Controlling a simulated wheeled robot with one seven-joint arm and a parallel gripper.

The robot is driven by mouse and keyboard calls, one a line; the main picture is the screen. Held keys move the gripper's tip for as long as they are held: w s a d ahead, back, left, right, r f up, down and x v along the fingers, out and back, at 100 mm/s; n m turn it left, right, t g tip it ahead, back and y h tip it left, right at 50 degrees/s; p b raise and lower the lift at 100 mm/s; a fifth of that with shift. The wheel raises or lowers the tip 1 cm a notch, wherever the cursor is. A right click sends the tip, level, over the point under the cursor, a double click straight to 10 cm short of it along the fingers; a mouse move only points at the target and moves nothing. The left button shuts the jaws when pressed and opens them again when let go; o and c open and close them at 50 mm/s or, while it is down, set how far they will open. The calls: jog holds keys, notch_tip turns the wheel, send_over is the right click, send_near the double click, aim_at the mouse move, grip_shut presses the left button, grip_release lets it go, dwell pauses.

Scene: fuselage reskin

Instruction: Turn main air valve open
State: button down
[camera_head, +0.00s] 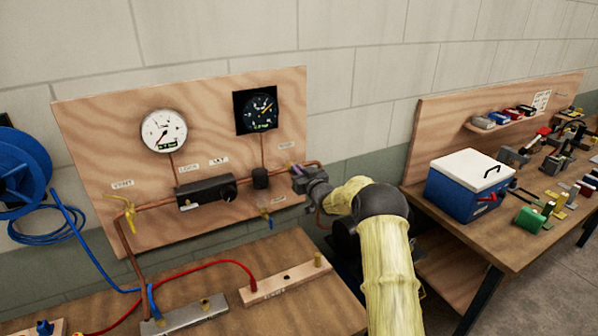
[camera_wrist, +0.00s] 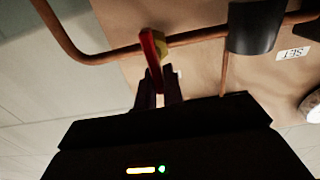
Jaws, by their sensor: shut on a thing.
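The main air valve has a red lever (camera_wrist: 152,48) and a brass-coloured body (camera_wrist: 177,38) on a copper pipe in the wrist view. My gripper (camera_wrist: 159,84) is shut on the lever's near end, with a finger on either side. In the picture the lever lies across the pipe; its exact turn angle is hard to tell.
The wooden panel (camera_head: 90,120) carries a white gauge (camera_head: 164,131), a black gauge (camera_head: 256,109), a yellow-handled valve (camera_head: 122,205), a black regulator (camera_head: 207,192) and a blue-handled valve (camera_head: 266,214). The bench below holds a wooden block (camera_head: 285,284). A blue cooler (camera_head: 465,187) stands right.

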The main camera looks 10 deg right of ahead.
jog(key=shift+f+n+b, duration=0.15)
jog(key=shift+n+b, duration=0.15)
jog(key=shift+b, duration=0.45)
jog(key=shift+a+f+n+b, duration=0.15)
jog(key=shift+n+b, duration=0.25)
jog(key=shift+b, duration=0.5)
jog(key=n+b, duration=0.3)
jog(key=b, duration=0.2)
jog(key=a+n+b, duration=0.1)
jog(key=n+b, duration=0.2)
jog(key=b, duration=0.2)
jog(key=f+n+b, duration=0.1)
jog(key=n+b, duration=0.2)
jog(key=b, duration=0.2)
jog(key=shift+s+a, duration=0.3)
jog(key=shift+a, duration=0.05)
jog(key=n+b, duration=0.4)
jog(key=b, duration=0.1)
jog(key=shift+a+f+n, duration=0.2)
jog(key=shift+f+n, duration=0.15)
jog(key=shift+n, duration=0.05)
jog(key=shift+f+n+b, duration=0.15)
jog(key=shift+n+b, duration=0.9)
jog(key=shift+n, duration=0.25)
jog(key=c, duration=1.5)
grip_release()
